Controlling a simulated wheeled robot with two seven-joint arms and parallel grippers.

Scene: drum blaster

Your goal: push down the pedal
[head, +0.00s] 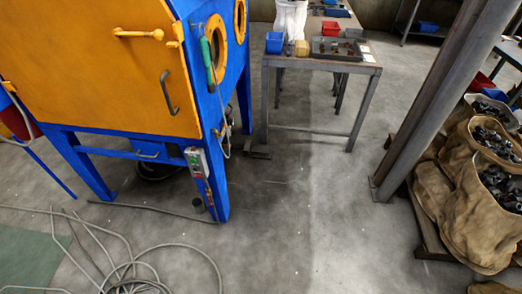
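A small dark, flat object (257,153), which looks like the pedal, lies on the floor beside the blue leg at the right side of the blaster cabinet. It is near the table's front left leg and small in the picture, so I cannot tell whether it is up or pressed. The drum blaster cabinet (85,60) is orange with a blue frame and stands at the left. Neither of my grippers is in view.
A metal table (310,63) with a blue bin (274,43) and a tray stands at the back. A steel column (440,105) and sacks of parts (478,212) stand right. Loose cables (130,262) lie front left. The middle floor is clear.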

